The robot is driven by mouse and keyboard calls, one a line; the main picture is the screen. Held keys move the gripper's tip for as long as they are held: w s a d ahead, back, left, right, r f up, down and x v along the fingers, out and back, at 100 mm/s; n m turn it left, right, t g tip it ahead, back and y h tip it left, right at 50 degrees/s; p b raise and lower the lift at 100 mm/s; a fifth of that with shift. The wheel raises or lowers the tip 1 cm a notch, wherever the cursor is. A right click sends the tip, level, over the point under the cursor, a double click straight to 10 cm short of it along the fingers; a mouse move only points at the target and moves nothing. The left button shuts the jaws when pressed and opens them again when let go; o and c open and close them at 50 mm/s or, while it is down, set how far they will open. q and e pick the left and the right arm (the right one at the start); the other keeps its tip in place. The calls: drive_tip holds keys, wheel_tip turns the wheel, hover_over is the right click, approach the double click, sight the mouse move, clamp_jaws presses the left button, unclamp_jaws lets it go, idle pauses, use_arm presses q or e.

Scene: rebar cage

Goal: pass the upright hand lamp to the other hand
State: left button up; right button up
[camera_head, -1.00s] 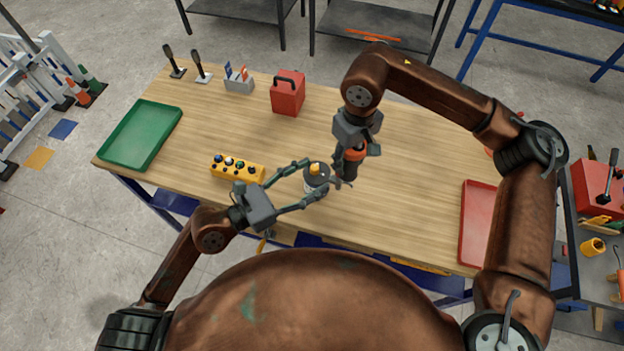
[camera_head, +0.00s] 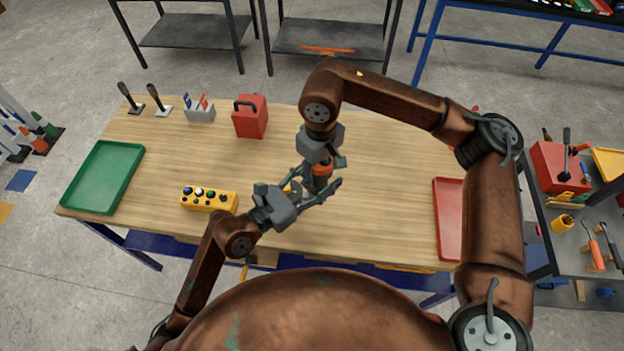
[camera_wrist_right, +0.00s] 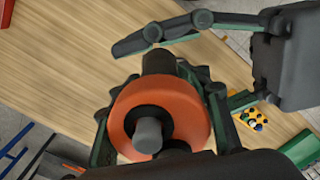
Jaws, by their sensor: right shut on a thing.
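The hand lamp, orange and black (camera_head: 322,170), is upright in my right gripper (camera_head: 321,160). In the right wrist view, the right gripper's fingers (camera_wrist_right: 160,115) are shut around the lamp's orange body (camera_wrist_right: 135,105), and its dark end (camera_wrist_right: 158,62) points away from the camera. My left gripper (camera_head: 320,177) has come in from the left, its fingers apart on either side of the lamp's lower part. In the right wrist view, one left finger (camera_wrist_right: 155,38) passes beyond the dark end; the other is partly hidden. I cannot tell whether they touch the lamp.
A yellow-topped thing (camera_head: 289,187) is mostly hidden behind my left gripper. A yellow button box (camera_head: 208,199), green tray (camera_head: 68,190), red tray (camera_head: 438,222) and red container (camera_head: 250,122) are on the wooden table (camera_head: 385,215). The table's middle right is clear.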

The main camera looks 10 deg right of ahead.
use_arm(q)
drive_tip(key=shift+d, duration=0.1)
drive_tip(key=shift+c, duration=0.3)
drive_tip(key=shift+s+d, duration=0.1)
clamp_jaws()
use_arm(e)
drive_tip(key=shift+w+a, duration=0.1)
use_arm(q)
drive_tip(key=shift+r, duration=0.1)
use_arm(e)
drive_tip(key=o, duration=1.6)
drive_tip(key=shift+c, duration=0.2)
drive_tip(key=shift+r, duration=0.1)
